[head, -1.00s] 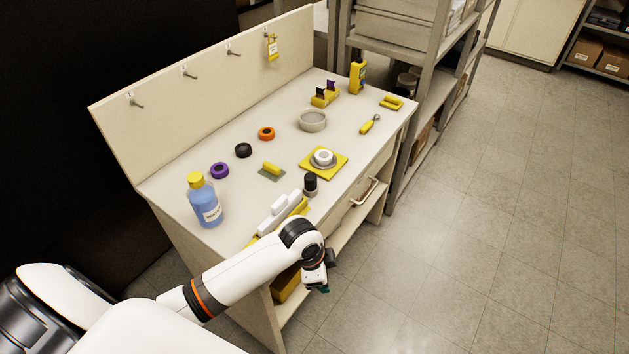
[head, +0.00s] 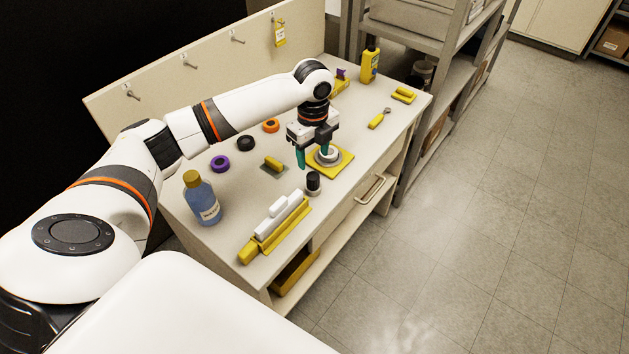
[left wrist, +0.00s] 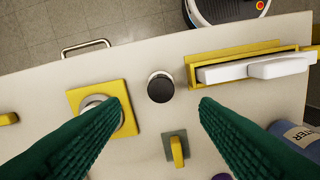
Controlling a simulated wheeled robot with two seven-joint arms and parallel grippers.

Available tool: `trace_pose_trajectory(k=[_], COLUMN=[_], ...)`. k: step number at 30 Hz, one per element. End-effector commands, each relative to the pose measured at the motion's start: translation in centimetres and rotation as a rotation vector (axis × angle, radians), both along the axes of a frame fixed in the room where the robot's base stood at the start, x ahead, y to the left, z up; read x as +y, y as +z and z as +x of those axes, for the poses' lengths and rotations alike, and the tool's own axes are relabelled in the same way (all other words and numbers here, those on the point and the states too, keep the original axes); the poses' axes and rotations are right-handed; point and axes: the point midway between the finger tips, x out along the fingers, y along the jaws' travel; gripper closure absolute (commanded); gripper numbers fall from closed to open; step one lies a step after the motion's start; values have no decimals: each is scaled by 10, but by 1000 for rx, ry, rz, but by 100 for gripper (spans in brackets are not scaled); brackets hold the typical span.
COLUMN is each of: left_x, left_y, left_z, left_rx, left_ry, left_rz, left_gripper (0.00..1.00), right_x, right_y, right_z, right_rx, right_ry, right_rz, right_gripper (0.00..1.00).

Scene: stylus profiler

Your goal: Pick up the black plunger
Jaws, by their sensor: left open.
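The black plunger (head: 313,180) stands upright near the front edge of the bench, with a grey lower part beneath its black top. In the left wrist view its round black top (left wrist: 160,88) shows between and beyond my two green fingers. My left gripper (head: 316,160) is open and empty, above the bench and a little behind the plunger in the head view. In the left wrist view the left gripper (left wrist: 160,102) has its fingers wide apart, with the plunger between their lines and not touched. My right gripper is not in view.
A yellow pad (head: 343,168) with a white and grey ring lies close beside the plunger. A yellow tray with a white tool (head: 252,254) lies at the front. A yellow-handled scraper (head: 274,164) and a blue bottle (head: 203,203) stand left. Tape rolls (head: 246,143) lie behind.

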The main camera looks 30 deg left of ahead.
Motion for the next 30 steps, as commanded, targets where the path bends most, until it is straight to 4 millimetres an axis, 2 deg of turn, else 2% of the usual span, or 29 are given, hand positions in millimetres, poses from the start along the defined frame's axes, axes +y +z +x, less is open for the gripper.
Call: trace_pose_trajectory(k=[3, 11, 19, 22, 28, 29, 30], left_x=[-1, 0, -1, -1, -1, -1, -1], left_y=[-19, -40, -79, -86, -87, -87, -87], left_z=[0, -1, -3, -3, -2, -2, -2], left_rx=[1, -1, 0, -2, -3, -3, -3], left_ry=[1, 1, 2, 1, 1, 1, 1], left_rz=[-1, 1, 1, 0, 0, 0, 0], left_gripper=[44, 44, 44, 44, 44, 46, 52], right_x=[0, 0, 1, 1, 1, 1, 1], right_y=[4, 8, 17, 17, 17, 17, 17], right_z=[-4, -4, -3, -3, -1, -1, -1], right_rx=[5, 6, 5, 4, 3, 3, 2], right_ry=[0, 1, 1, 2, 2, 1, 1], right_rz=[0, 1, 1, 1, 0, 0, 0], right_gripper=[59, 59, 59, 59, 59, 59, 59])
